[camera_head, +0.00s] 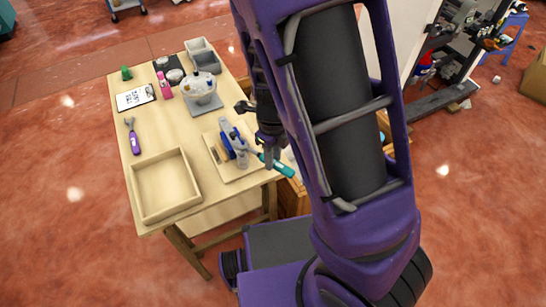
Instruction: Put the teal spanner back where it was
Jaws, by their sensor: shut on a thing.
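The teal spanner (284,169) shows as a teal handle at the right edge of the table, beside the light wooden board. My gripper (270,160) points down and is shut on the spanner. The handle sticks out to the lower right of the jaws, past the table's edge. The spanner's other end is partly hidden by the jaws and the things on the board. I cannot tell how high it is held.
A wooden board (249,176) carries blue and grey tools close to my gripper. An empty wooden tray (187,208) sits at the table's near left. The table's middle is clear.

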